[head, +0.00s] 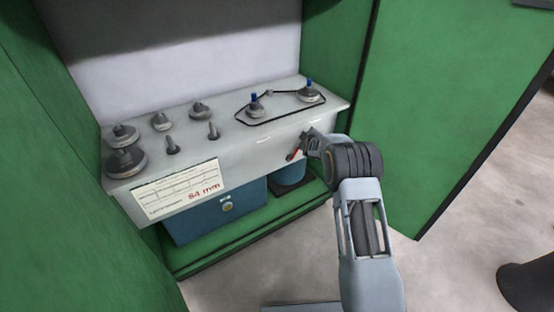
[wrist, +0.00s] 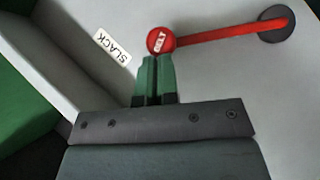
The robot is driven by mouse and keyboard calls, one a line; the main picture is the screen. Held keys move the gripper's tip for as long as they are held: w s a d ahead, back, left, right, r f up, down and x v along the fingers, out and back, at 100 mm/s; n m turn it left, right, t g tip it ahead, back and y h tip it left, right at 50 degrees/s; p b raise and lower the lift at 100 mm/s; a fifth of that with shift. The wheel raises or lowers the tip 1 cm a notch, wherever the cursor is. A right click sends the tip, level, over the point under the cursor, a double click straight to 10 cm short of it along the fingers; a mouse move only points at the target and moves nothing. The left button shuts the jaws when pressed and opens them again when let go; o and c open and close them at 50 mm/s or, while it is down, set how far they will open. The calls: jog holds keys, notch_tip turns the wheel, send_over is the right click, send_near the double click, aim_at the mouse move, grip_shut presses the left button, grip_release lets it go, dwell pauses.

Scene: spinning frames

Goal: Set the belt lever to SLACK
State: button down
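The belt lever (wrist: 225,32) is a red arm in the wrist view, running from a dark round pivot at upper right to a round red knob marked BELT at its left end. A white SLACK label (wrist: 113,46) sits on the panel left of the knob. My gripper (wrist: 156,62) has its green fingers close together, with their tips at the lower edge of the knob; I cannot tell whether they touch it. Nothing shows between the fingers. In the head view the red lever (head: 293,154) shows small on the front of the machine, beside my gripper (head: 305,145), which partly hides it.
The grey machine bench (head: 225,150) carries several spindles and weights, and a dark belt loop (head: 240,118) around two blue-topped posts. A card (head: 180,190) reading 54 mm hangs on its front. A blue box (head: 220,212) stands below. Green panels (head: 440,90) flank both sides.

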jog(key=shift+d, duration=0.15)
jog(key=s+a+r+p, duration=0.3)
jog(key=s+r+p, duration=0.3)
jog(key=s, duration=0.4)
jog(key=shift+s+a+r, duration=0.15)
jog(key=shift+s+r, duration=0.15)
jog(key=shift+r, duration=0.3)
